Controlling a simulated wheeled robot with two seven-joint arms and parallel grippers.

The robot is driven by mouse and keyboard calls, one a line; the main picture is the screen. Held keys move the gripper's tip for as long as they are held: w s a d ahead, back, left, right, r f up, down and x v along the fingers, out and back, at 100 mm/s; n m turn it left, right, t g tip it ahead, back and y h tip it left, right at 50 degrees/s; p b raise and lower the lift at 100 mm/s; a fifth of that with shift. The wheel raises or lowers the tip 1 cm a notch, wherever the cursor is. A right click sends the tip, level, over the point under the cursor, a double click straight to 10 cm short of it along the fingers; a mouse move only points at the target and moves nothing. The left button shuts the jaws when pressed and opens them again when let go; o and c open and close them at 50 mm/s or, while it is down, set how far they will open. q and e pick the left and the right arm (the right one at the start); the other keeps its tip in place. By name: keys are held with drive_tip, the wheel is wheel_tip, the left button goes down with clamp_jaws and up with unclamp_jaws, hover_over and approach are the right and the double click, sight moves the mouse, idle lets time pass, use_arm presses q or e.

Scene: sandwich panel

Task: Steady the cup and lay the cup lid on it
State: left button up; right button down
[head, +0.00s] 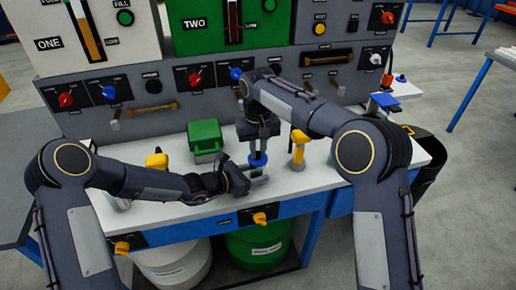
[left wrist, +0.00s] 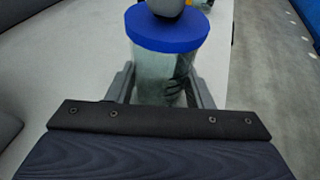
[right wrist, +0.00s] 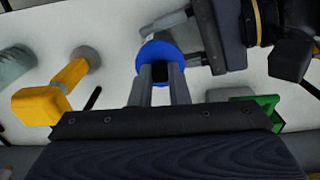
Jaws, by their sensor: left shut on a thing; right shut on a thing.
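The cup (left wrist: 158,84) is a clear, greyish cylinder standing upright on the white bench. My left gripper (left wrist: 160,92) is shut around its side, with one finger on each side of it. The blue round cup lid (left wrist: 165,38) sits at the cup's top in the left wrist view. My right gripper (right wrist: 162,72) is shut on the middle of the lid from above, and the lid also shows in the right wrist view (right wrist: 152,52). In the head view the lid (head: 258,160) is under my right gripper (head: 258,150). Whether it is fully seated cannot be told.
A green box (head: 205,137) stands behind my left gripper. A yellow-handled thing (head: 298,148) stands right of the lid, and another yellow item (head: 157,161) is at the left. A panel with knobs and handles (head: 180,105) rises behind the bench (head: 215,208).

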sight(258, 153)
drive_tip(key=c, duration=0.8)
unclamp_jaws()
drive_tip(key=shift+r, duration=3.55)
use_arm(q)
drive_tip(key=o, duration=0.7)
